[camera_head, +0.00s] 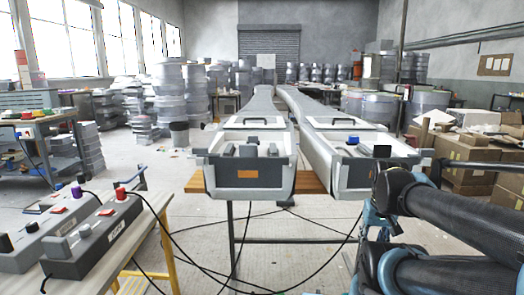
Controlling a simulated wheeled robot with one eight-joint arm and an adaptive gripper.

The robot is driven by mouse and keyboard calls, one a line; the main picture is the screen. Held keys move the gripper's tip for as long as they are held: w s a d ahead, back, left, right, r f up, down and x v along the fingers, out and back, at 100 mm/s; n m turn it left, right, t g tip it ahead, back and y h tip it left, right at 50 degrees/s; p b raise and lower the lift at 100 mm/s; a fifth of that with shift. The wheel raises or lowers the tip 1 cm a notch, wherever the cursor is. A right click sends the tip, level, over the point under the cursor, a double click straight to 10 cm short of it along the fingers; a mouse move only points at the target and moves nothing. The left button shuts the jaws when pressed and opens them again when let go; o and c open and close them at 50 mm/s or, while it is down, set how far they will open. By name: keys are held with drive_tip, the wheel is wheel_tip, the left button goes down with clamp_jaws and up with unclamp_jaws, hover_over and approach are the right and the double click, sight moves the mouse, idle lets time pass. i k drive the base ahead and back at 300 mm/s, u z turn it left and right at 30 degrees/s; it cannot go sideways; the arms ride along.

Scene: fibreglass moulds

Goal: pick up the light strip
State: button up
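I cannot make out a thing that is clearly a light strip in the head view. Two long pale grey units, one on the left (262,140) and one on the right (345,135), lie side by side on a wooden board (310,184) and run away from me. Either may be a mould; I cannot tell. Their near ends carry grey blocks, knobs and dark handles. Dark tubes and blue-green joints of my arm fill the lower right and hide part of the right unit's near side. My gripper's fingers do not show.
A table (150,235) at the lower left holds grey control boxes (95,240) with coloured knobs. Black cables (195,262) lie across the floor beneath the units. Cardboard boxes (470,155) are stacked at the right. Open floor (165,165) lies left of the units.

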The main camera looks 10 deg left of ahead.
sight(228, 152)
drive_tip(key=z, duration=0.85)
drive_tip(key=k, duration=0.9)
drive_tip(key=u, duration=1.2)
drive_tip(key=i, duration=0.55)
drive_tip(key=u, duration=0.05)
